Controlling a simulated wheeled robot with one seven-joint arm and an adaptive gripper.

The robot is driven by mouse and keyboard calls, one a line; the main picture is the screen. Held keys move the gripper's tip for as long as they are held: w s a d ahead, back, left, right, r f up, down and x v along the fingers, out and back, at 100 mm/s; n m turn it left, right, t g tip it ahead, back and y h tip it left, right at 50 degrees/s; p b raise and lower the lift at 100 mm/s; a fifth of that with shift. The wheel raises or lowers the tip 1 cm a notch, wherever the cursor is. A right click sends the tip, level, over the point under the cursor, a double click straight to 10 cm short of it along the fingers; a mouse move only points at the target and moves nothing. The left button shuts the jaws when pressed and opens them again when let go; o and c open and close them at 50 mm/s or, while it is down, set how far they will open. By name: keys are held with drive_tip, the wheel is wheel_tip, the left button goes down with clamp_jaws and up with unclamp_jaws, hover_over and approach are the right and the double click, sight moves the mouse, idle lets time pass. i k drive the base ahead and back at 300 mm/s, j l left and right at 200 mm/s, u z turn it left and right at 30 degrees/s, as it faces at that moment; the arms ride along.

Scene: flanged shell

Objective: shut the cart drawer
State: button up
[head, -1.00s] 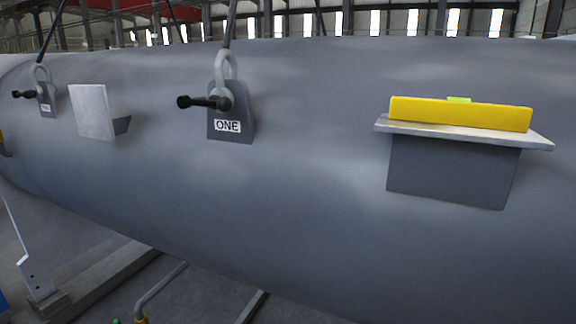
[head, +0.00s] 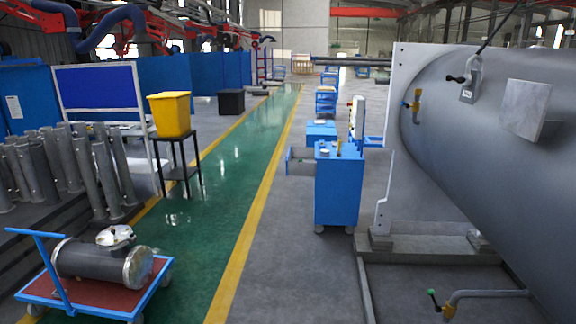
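The blue cart (head: 337,190) stands on the grey floor in the middle of the head view, left of the big grey shell. Its drawer (head: 300,162) sticks out from the cart's left side near the top, so it is open. The drawer is small in the picture and its contents cannot be made out. Small items lie on the cart's top, too small to name. My gripper is not in view.
The grey shell (head: 480,130) and its white end flange (head: 396,150) fill the right. A green walkway (head: 215,190) with yellow lines runs along the left. A blue trolley (head: 98,275) stands front left. Grey floor (head: 295,260) before the cart is mostly clear.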

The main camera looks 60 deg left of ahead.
sight(307, 168)
drive_tip(key=j+u, duration=0.35)
drive_tip(key=i+j+u, duration=0.2)
drive_tip(key=j+u, duration=0.2)
drive_tip(key=i+j+u, duration=0.2)
drive_tip(key=j+u, duration=0.15)
drive_tip(key=j, duration=0.15)
drive_tip(key=i+j+u, duration=0.2)
drive_tip(key=j+u, duration=0.15)
drive_tip(key=i+j+u, duration=0.8)
drive_tip(key=i+u, duration=0.2)
drive_tip(key=i, duration=0.2)
drive_tip(key=i+u, duration=0.35)
drive_tip(key=i+z, duration=0.1)
drive_tip(key=i, duration=0.35)
drive_tip(key=i+j+z, duration=0.15)
drive_tip(key=i, duration=0.35)
drive_tip(key=i+j+z, duration=0.1)
drive_tip(key=i, duration=0.35)
drive_tip(key=i+j+z, duration=0.15)
drive_tip(key=i, duration=0.3)
drive_tip(key=i+j+z, duration=0.8)
drive_tip(key=i+j, duration=0.1)
drive_tip(key=i, duration=0.5)
drive_tip(key=i+j+z, duration=0.1)
drive_tip(key=i, duration=0.55)
